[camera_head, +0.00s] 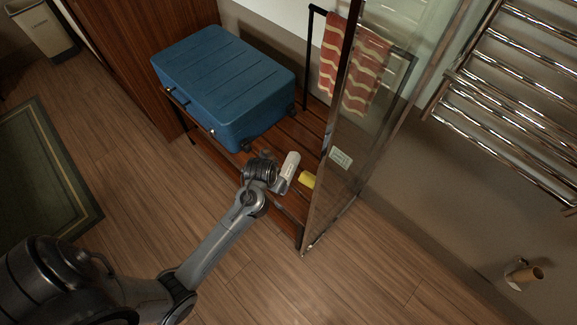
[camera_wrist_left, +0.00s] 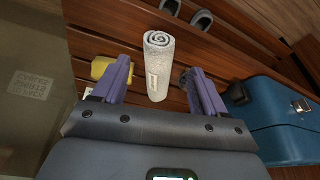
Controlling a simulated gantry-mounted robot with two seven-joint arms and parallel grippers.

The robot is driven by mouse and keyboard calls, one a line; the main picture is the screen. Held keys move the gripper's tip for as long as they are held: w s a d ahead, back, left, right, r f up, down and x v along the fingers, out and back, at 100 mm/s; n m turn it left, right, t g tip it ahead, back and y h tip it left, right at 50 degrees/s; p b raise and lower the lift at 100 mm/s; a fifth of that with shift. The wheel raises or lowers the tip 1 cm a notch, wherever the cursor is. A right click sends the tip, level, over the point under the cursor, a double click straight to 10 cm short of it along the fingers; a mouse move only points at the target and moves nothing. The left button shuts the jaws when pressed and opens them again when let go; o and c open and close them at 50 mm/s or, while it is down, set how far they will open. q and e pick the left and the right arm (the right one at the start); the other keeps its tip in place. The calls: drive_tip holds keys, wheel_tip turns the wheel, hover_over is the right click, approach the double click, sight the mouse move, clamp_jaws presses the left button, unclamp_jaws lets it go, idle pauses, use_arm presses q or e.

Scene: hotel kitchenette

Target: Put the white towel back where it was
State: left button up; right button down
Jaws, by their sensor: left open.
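The rolled white towel (camera_head: 291,163) lies on the slatted wooden rack (camera_head: 288,206), between the blue suitcase and a yellow item. In the left wrist view the white towel (camera_wrist_left: 158,68) shows its spiral end at the top and a small label on its side. My left gripper (camera_head: 281,183) is at the towel. In the wrist view its two purple fingers (camera_wrist_left: 160,83) stand open, one on each side of the towel, with gaps visible between towel and fingers. My right gripper is not in view.
A blue suitcase (camera_head: 225,80) stands on the rack. A yellow item (camera_head: 307,179) lies beside the towel. A glass panel (camera_head: 335,190) stands close on the right, with a red striped towel (camera_head: 367,75) near it. A metal towel rail (camera_head: 510,80) is on the wall.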

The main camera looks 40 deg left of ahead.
use_arm(q)
drive_tip(key=n+p, duration=0.1)
drive_tip(key=p, duration=0.1)
approach(286, 171)
drive_tip(key=shift+f, duration=0.25)
drive_tip(key=shift+w+a+f+n, duration=0.1)
drive_tip(key=shift+w+n, duration=0.2)
drive_tip(key=shift+w, duration=0.05)
drive_tip(key=b+x, duration=0.3)
drive_tip(key=x, duration=0.2)
drive_tip(key=shift+w+f, duration=0.1)
drive_tip(key=shift+f, duration=0.3)
drive_tip(key=shift+g, duration=0.3)
drive_tip(key=b+x, duration=0.3)
drive_tip(key=x, duration=0.1)
drive_tip(key=shift+a+f+b, duration=0.1)
drive_tip(key=shift+f+b, duration=0.45)
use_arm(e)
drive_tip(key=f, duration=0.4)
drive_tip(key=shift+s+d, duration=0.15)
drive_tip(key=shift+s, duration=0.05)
use_arm(q)
drive_tip(key=shift+c, duration=0.4)
drive_tip(key=c, duration=0.8)
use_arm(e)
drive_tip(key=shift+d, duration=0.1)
